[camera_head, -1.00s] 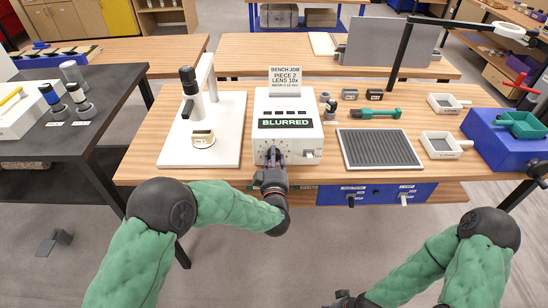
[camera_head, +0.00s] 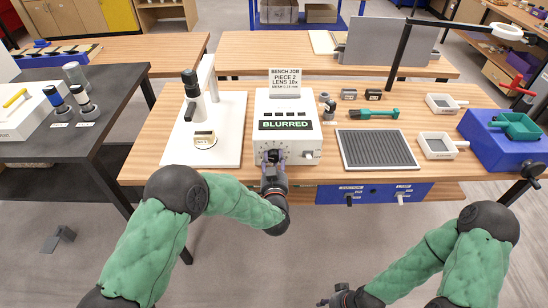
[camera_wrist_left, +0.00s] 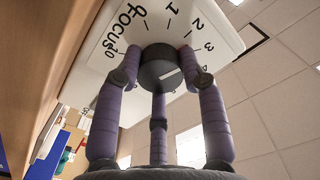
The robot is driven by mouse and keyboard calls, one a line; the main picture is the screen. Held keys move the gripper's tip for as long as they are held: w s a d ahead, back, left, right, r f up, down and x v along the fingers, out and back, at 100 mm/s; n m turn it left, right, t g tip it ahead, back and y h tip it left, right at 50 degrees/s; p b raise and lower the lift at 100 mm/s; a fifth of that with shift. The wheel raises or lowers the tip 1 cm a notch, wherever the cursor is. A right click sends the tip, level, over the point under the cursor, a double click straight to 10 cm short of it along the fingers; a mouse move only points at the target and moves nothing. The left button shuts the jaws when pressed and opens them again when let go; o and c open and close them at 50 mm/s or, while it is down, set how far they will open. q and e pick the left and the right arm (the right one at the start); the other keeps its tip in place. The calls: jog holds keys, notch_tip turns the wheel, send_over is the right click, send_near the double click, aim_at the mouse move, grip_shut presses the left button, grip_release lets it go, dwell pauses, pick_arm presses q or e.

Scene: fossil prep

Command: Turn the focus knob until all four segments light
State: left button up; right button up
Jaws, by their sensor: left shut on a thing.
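The white focus box (camera_head: 262,105) stands at the table's front edge. Its display (camera_head: 286,125) reads BLURRED, and the several small segments above it look dark. My left gripper (camera_head: 273,157) is at the box's front face. In the left wrist view its purple fingers (camera_wrist_left: 160,80) close around the dark round focus knob (camera_wrist_left: 158,66). A short white mark shows on the knob, and a dial marked Focus (camera_wrist_left: 125,28) with numbers surrounds it. The exact reading is hard to tell. My right gripper (camera_head: 338,298) is low at the bottom edge, away from the table, its fingers unclear.
A microscope stand on a white base (camera_head: 228,140) is left of the box.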

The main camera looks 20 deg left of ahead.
pick_arm(q)
jog(key=m, duration=0.2)
jog(key=m+p, duration=0.1)
jog(key=m, duration=0.1)
jog(key=m+p, duration=0.1)
jog(key=m, duration=0.1)
jog(key=shift+w+r, duration=0.1)
jog(key=shift+r, duration=0.15)
jog(key=m+p, duration=0.2)
jog(key=m, duration=0.4)
jog(key=shift+m, duration=0.3)
jog(key=m+p, duration=0.2)
jog(key=m, duration=0.4)
jog(key=shift+f+m, duration=0.15)
jog(key=shift+m, duration=0.15)
jog(key=m+p, duration=0.1)
jog(key=m, duration=0.4)
jog(key=shift+f+m, duration=0.1)
jog(key=shift+m, duration=0.2)
jog(key=shift+d+f, duration=0.1)
jog(key=o, duration=1.2)
jog(key=shift+c, duration=0.2)
jog(key=v, duration=1.2)
